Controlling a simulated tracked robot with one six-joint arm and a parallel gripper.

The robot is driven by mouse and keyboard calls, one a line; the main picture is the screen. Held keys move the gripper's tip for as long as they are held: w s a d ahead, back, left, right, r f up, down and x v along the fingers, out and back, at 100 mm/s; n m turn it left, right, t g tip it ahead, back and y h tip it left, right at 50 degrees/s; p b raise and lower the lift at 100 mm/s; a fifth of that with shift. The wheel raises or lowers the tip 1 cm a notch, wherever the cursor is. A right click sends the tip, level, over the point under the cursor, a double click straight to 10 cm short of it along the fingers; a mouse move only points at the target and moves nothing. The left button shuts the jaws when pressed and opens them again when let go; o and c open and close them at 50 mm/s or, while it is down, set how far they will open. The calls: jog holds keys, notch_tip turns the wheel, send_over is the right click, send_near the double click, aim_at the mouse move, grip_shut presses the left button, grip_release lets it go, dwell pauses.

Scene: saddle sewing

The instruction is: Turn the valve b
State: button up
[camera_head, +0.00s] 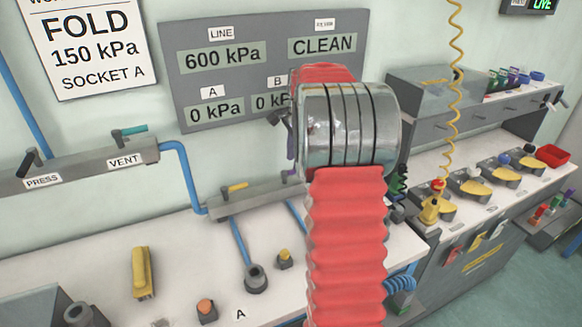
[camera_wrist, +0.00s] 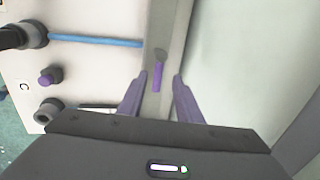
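My gripper (camera_wrist: 159,76) is open in the wrist view, with one finger on each side of a small purple valve handle (camera_wrist: 157,77). The handle lies between the fingertips in the picture, with a gap on both sides; no contact shows. It sits on a grey manifold bar (camera_wrist: 166,35). In the head view, the manifold bar (camera_head: 255,197) carries a yellow handle (camera_head: 236,187); its right part is hidden behind my arm. No label marks a handle as valve b, so I cannot tell which it is.
The grey panel (camera_head: 180,85) reads line 600 kPa and A 0 kPa; the B reading is partly covered. Press and vent levers (camera_head: 128,131) are on the left pipe. In the wrist view, a purple knob (camera_wrist: 48,77) stands near a C label, beside a blue hose (camera_wrist: 95,41).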

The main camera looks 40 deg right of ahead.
aim_at(292, 171)
jog(key=shift+w+d+f, duration=0.1)
jog(key=shift+w+f, duration=0.1)
jog(key=shift+f, duration=0.65)
jog(key=shift+w+f, duration=0.15)
jog(key=shift+f, duration=0.7)
jog(key=shift+c, duration=0.5)
jog(key=shift+r, duration=0.1)
grip_shut()
jog(key=shift+a, duration=0.35)
jog(key=shift+d, duration=0.3)
